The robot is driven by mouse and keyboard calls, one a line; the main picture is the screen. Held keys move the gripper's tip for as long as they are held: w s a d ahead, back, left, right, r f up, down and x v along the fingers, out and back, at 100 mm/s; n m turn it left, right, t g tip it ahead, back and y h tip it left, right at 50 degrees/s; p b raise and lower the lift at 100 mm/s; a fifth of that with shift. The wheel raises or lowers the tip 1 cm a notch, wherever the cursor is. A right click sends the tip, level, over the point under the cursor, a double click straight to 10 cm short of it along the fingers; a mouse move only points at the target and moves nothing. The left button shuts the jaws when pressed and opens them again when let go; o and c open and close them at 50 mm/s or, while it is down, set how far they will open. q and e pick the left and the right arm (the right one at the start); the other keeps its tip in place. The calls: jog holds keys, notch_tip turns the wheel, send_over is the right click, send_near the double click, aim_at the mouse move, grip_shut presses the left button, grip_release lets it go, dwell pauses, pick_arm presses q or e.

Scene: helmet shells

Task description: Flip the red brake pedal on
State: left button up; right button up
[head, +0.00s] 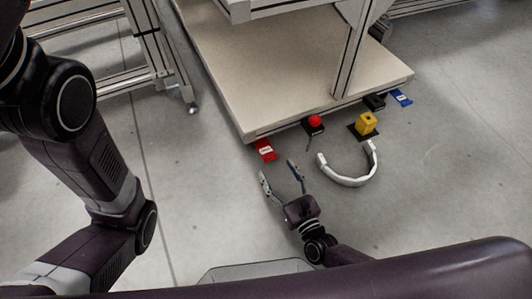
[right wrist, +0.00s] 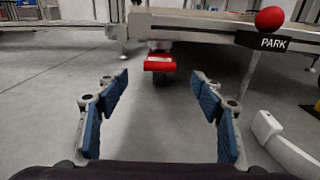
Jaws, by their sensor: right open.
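The red brake pedal (head: 264,150) sits low at the near left edge of the beige platform, close to the floor. In the right wrist view the red pedal (right wrist: 159,63) shows straight ahead, between and beyond the fingertips. My right gripper (head: 279,172) is open and empty, just short of the pedal, with its fingers pointing at it. Its two blue-padded fingers (right wrist: 162,82) are wide apart and do not touch the pedal. My left arm comes in at the left of the head view; its gripper is out of the picture.
A red ball knob on a black box (head: 314,125), marked PARK in the right wrist view, is right of the pedal. A yellow block (head: 366,123), a white curved bar (head: 347,180) and a blue pedal (head: 401,97) lie further right. The platform (head: 270,90) overhangs behind.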

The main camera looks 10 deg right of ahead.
aim_at(268, 155)
jog(key=b+x, duration=0.2)
jog(key=x, duration=0.4)
jog(key=shift+w, duration=0.1)
jog(key=shift+w+a+r, duration=0.1)
jog(key=shift+w+a, duration=0.1)
jog(key=shift+w, duration=0.25)
jog(key=shift+c, duration=0.5)
grip_shut()
dwell(0.5)
jog(key=shift+o, duration=0.5)
grip_release()
jog(key=shift+s, duration=0.1)
